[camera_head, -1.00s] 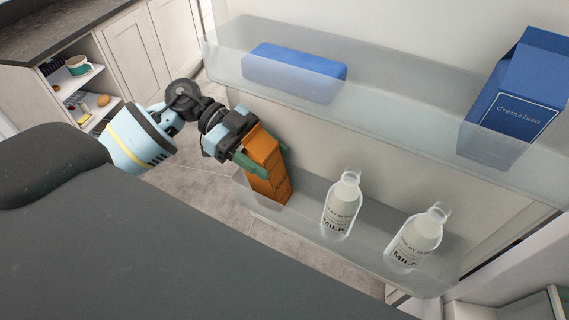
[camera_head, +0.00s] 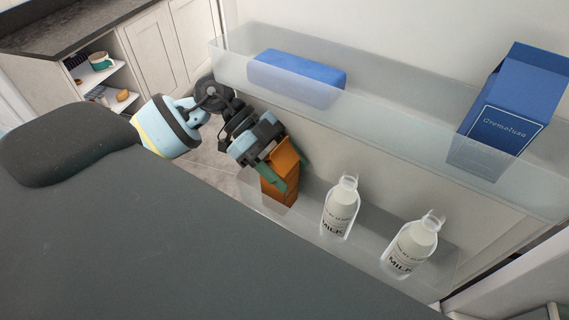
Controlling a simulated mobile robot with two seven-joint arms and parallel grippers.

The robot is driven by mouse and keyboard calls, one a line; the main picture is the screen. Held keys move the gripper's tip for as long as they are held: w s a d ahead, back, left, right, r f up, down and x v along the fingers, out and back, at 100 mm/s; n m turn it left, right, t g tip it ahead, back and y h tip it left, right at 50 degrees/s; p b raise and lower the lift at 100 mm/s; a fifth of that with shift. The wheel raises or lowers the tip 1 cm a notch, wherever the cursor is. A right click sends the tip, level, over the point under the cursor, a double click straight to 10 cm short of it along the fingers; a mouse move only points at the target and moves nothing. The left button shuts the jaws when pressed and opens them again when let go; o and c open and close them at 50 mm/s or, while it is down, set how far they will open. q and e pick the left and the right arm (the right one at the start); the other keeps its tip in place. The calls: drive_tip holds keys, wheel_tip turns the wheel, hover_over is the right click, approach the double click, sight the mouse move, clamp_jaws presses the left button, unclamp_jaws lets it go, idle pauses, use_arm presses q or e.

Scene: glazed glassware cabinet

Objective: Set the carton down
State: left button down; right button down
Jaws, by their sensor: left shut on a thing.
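An orange carton (camera_head: 284,158) is in the lower clear door bin (camera_head: 385,268), at its left end. My left gripper (camera_head: 284,172) comes in from the upper left and is shut on the carton, with a green finger across its near face. The carton looks upright, close to the bin floor; I cannot tell whether its base touches. Part of it is hidden behind the gripper. My right gripper is not in view.
Two milk bottles (camera_head: 340,208) (camera_head: 412,244) stand in the lower bin, right of the carton. The upper bin (camera_head: 400,118) overhangs and holds a blue box (camera_head: 297,78) and a blue Cremeluxa carton (camera_head: 500,127). A counter with shelves (camera_head: 95,72) is at the far left.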

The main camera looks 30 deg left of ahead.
use_arm(q)
drive_tip(key=shift+d, duration=0.1)
drive_tip(key=c, duration=0.6)
unclamp_jaws()
drive_tip(key=shift+a+f, duration=0.1)
drive_tip(key=shift+a, duration=0.1)
drive_tip(key=shift+o, duration=0.4)
drive_tip(key=shift+d, duration=0.1)
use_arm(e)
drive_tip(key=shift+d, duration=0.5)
use_arm(q)
drive_tip(key=b+v, duration=0.1)
drive_tip(key=v, duration=1.1)
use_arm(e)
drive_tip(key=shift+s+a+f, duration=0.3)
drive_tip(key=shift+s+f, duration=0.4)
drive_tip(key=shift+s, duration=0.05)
use_arm(q)
drive_tip(key=shift+s, duration=0.1)
